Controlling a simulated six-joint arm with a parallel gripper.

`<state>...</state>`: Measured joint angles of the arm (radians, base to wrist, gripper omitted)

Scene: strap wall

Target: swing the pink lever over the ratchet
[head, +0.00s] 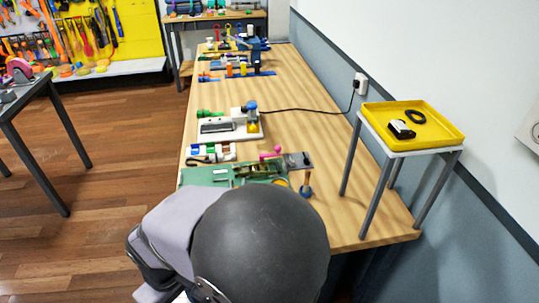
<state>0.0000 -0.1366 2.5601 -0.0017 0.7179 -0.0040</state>
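A small pink lever (270,153) stands up near the front of the long wooden bench, at the far edge of a green board (205,175). A grey block (298,160) lies just right of it. I cannot tell for sure whether this block is the ratchet. My own arm, with a large dark round joint, fills the bottom middle and covers the near part of the board. My gripper does not show, so its place relative to the lever is hidden.
A yellow tray (425,122) on a tall stand rises at the right, by the wall.

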